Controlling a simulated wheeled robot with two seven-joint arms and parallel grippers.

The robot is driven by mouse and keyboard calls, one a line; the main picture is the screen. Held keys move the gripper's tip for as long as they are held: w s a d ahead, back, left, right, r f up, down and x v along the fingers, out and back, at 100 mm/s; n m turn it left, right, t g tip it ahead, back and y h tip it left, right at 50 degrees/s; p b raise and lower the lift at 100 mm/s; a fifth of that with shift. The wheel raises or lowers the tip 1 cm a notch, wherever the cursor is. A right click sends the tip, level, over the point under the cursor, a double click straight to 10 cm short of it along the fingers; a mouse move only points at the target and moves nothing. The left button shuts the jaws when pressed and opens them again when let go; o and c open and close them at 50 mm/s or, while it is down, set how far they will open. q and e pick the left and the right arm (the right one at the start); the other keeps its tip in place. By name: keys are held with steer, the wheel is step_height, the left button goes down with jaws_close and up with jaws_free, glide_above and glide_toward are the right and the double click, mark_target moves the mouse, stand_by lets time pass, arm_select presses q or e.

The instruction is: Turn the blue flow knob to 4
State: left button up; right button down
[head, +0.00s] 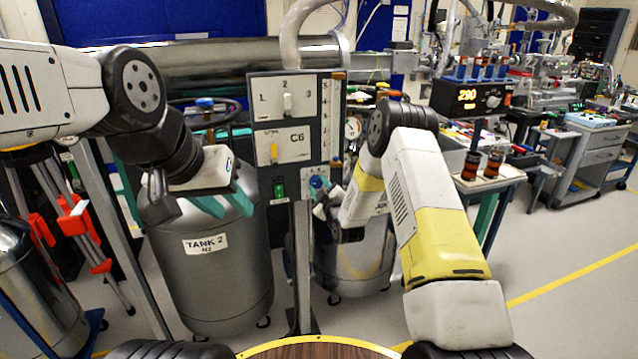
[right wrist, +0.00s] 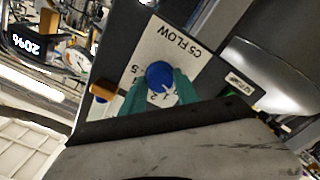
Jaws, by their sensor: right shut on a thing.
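The blue flow knob (head: 316,182) sits low on the right of the grey valve panel, on a white plate. The right wrist view shows the knob (right wrist: 159,74) close up on its plate (right wrist: 172,45), marked "C5 FLOW". Some dial digits show around it, partly hidden by the fingers; the setting is hard to read. My right gripper (right wrist: 160,92) has its teal fingers on both sides of the knob and is shut on it. In the head view that gripper (head: 325,193) is partly hidden by its own wrist. My left gripper (head: 232,204) is open and empty, left of the panel.
A brown-ended lever (right wrist: 102,92) is close beside the knob. TANK 2 (head: 222,280) stands below my left gripper. Open floor lies at right.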

steer(key=m, duration=0.5)
steer(key=shift+m, duration=0.4)
steer(key=m, duration=1.1)
steer(key=shift+d+m, duration=0.1)
steer(key=shift+m, duration=0.3)
steer(key=m, duration=0.5)
steer(key=shift+m, duration=0.4)
steer(key=c, duration=0.9)
jaws_free()
